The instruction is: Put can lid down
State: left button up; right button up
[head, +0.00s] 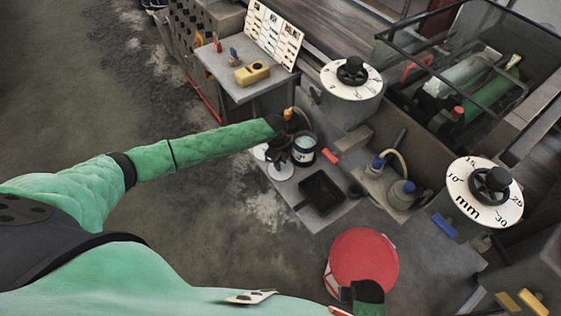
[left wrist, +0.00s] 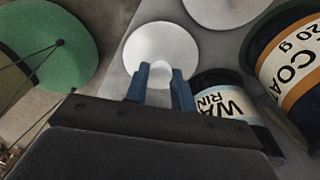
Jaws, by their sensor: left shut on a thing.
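My left gripper (left wrist: 160,88) has its two blue fingers shut on the small knob of a white round can lid (left wrist: 158,40). I cannot tell whether this lid touches the grey surface under it. A second white lid (left wrist: 222,8) lies beyond it. An open-looking can labelled "WA… RIN" (left wrist: 232,100) stands right of the fingers, and a can with an orange-banded "COA…" label (left wrist: 288,60) is farther right. In the head view my left gripper (head: 283,140) is a dark shape beside a labelled can (head: 304,153). At the bottom, my right arm's end is visible, but its fingers are unclear.
A black tray (head: 321,192) lies on the low grey bench, with a red-orange object (head: 330,156) nearby. A red-topped drum (head: 362,262) stands at lower right. Two dial drums (head: 351,80) stand at right.

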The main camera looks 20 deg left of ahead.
pick_arm(q)
jog(key=shift+f, duration=0.25)
jog(key=o, duration=1)
